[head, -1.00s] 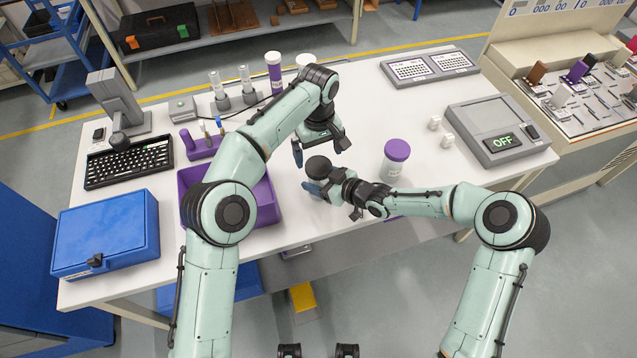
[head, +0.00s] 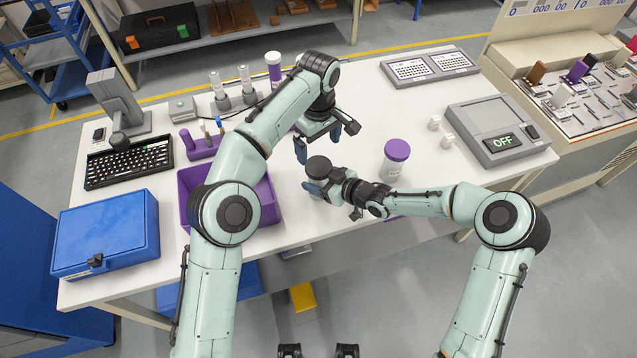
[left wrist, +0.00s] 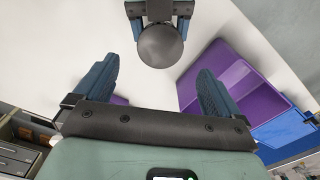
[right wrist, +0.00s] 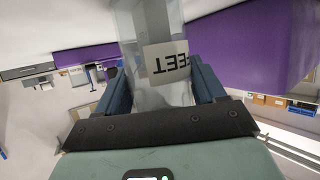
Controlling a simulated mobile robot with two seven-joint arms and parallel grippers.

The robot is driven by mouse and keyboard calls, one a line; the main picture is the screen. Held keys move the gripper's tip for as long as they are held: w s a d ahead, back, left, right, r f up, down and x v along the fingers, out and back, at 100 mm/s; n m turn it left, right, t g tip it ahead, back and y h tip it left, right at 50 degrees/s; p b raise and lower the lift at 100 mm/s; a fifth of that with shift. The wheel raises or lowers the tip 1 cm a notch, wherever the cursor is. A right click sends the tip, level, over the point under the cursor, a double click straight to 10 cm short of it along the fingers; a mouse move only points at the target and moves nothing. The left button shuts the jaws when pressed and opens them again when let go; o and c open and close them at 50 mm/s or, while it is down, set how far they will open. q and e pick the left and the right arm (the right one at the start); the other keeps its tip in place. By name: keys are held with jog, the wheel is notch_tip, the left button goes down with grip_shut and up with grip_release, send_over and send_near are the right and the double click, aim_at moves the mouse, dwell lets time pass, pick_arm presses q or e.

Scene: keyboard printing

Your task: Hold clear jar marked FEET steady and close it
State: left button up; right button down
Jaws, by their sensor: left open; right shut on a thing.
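The clear jar marked FEET (right wrist: 162,85) stands between the fingers of my right gripper (right wrist: 165,90), which is shut on it. The lid also shows in the left wrist view (left wrist: 160,45). Whether the lid is seated or tightened I cannot tell. My left gripper (head: 326,145) is open and empty, above and just behind the jar. Its fingers (left wrist: 146,90) are spread, with the lid ahead of them and apart.
A purple bin (head: 265,214) stands left of the jar. A grey device reading OFF (head: 500,135) is at the right.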

aim_at(318, 165)
pick_arm(q)
notch_tip(318, 165, down, 7)
jog(key=shift+f, duration=0.2)
dwell(0.3)
jog(key=c, duration=1.1)
jog(key=shift+m, duration=1.7)
jog(key=o, duration=1.1)
jog(key=shift+o, duration=0.2)
jog(key=shift+r, duration=2.3)
jog(key=shift+c, duration=0.2)
